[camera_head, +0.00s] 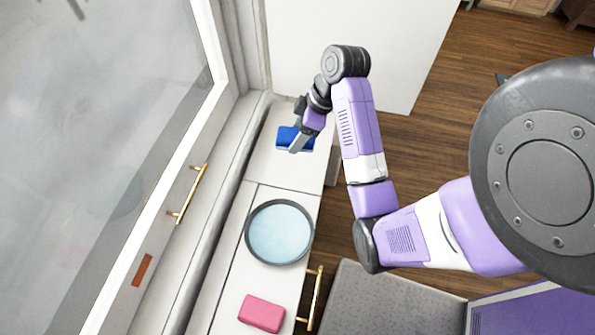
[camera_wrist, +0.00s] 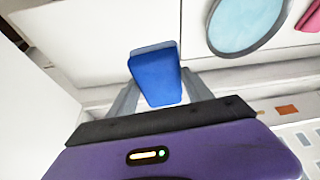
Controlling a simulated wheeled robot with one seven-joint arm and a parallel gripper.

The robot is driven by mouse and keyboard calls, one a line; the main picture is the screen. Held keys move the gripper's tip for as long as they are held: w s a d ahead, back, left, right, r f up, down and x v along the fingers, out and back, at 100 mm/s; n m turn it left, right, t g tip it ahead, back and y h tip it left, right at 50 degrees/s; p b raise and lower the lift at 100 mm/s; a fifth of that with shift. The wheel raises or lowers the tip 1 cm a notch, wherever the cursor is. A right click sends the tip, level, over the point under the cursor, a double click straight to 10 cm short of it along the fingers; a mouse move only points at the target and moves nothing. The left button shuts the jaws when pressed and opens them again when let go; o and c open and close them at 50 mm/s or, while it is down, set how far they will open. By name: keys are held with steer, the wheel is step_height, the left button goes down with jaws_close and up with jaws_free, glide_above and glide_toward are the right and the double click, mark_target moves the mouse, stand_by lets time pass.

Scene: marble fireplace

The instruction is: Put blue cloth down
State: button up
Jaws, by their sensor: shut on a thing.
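The blue cloth (camera_head: 284,136) is a small, block-like blue piece at the upper end of the white ledge in the head view. My gripper (camera_head: 298,141) is shut on it, with a finger across its right part. In the wrist view the blue cloth (camera_wrist: 156,80) sits between the two grey fingers of my gripper (camera_wrist: 159,93), with its far end reaching past the fingertips. I cannot tell whether its underside touches the ledge.
The white ledge (camera_head: 262,170) runs along a framed glass pane (camera_head: 110,150). A round dark-rimmed dish with a pale blue inside (camera_head: 279,232) and a pink block (camera_head: 262,313) stand lower on it. Brass handles (camera_head: 315,300) stick out at the edge. Bare ledge lies between cloth and dish.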

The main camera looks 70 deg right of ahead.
mark_target(294, 172)
step_height(294, 172, down, 14)
steer(key=shift+f+p, duration=0.25)
steer(key=shift+p, duration=0.75)
steer(key=shift+f, duration=0.15)
steer(key=o, duration=1.3)
steer(key=shift+f+b, duration=0.1)
steer(key=shift+b, duration=0.25)
steer(key=shift+d+r, duration=0.1)
steer(key=shift+r, duration=0.2)
steer(key=s+b+v, duration=0.1)
steer(key=v, duration=0.6)
